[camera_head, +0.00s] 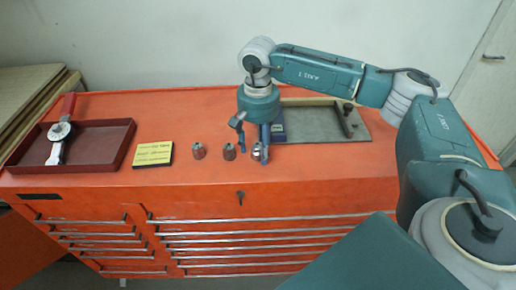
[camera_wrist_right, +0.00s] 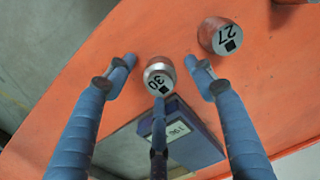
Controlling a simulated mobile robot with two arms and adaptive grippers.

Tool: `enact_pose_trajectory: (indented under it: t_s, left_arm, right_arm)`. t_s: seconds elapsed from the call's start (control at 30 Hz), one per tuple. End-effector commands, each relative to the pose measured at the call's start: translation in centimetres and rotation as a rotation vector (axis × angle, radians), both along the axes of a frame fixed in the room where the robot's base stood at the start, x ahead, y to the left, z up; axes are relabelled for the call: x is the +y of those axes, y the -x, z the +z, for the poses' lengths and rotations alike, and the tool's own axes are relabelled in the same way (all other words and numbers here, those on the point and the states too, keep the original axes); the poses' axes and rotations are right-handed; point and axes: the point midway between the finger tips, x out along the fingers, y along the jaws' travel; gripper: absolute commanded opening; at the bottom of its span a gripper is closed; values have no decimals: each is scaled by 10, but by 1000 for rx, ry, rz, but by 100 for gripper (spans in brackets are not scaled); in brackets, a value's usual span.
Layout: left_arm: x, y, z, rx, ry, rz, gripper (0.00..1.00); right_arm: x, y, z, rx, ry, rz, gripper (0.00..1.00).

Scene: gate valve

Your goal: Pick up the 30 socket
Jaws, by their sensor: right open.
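The 30 socket (camera_wrist_right: 158,77) is a short metal cylinder with a reddish body and "30" on its top. It stands upright on the orange cabinet top, rightmost of three sockets in the head view (camera_head: 257,153). My right gripper (camera_head: 253,149) is over it, pointing down. In the right wrist view its blue fingers (camera_wrist_right: 159,68) are spread open around the socket, with visible gaps at both sides. The third finger overlaps the socket's near edge; I cannot tell whether it touches. My left gripper is not in view.
The 27 socket (camera_wrist_right: 220,36) stands close beside, with another socket (camera_head: 198,151) further left. A blue box (camera_wrist_right: 190,138) is near the third finger. A grey tray (camera_head: 300,122), yellow note block (camera_head: 153,154) and dark red tray (camera_head: 100,145) also occupy the orange cabinet (camera_head: 330,185).

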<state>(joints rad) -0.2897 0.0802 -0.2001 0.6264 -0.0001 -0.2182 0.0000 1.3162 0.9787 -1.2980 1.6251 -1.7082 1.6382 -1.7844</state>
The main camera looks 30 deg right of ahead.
Motion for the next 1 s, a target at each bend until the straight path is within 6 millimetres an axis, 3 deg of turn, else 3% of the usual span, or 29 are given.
enact_pose_trajectory:
  t_s: [0.17, 0.43, 0.77, 1.0]
  left_arm:
    - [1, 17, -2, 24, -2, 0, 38]
    - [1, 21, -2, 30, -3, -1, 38]
    - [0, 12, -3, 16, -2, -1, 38]
    - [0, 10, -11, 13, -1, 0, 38]
  right_arm:
    - [0, 0, 0, 0, 0, 0, 52]
    - [0, 0, 0, 0, 0, 0, 0]
    - [0, -1, 3, -3, 0, 0, 0]
    - [0, -2, 30, -6, -2, 1, 0]
